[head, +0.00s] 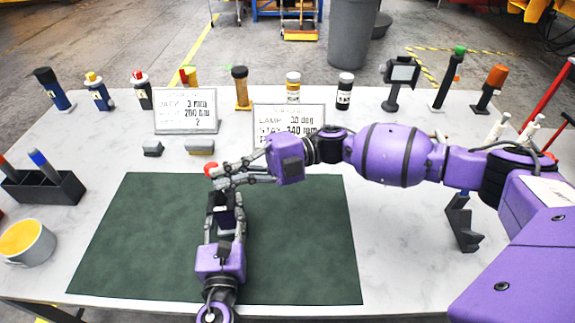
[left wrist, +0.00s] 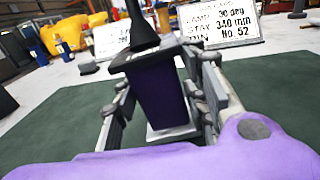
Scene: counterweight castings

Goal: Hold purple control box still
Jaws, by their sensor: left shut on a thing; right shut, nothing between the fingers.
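The purple control box (head: 224,217) stands on the green mat with a black top. It also shows in the left wrist view (left wrist: 165,105), upright, with a dark tapered post (left wrist: 138,25) rising from its top. A red knob (head: 209,168) shows above the box in the head view. My left gripper (head: 222,206) is shut on the box, with one finger on each side. My right gripper (head: 216,177) is shut and empty, its fingertips close to the red knob; I cannot tell whether they touch it. The arm and fingers partly hide the post.
The dark green mat (head: 130,240) lies on a pale table (head: 400,260). Two sign boards (head: 186,111) and several small posts and bottles stand along the back. A black pen tray (head: 45,187) and a yellow-topped cup (head: 27,243) stand at the left. The mat's left part is clear.

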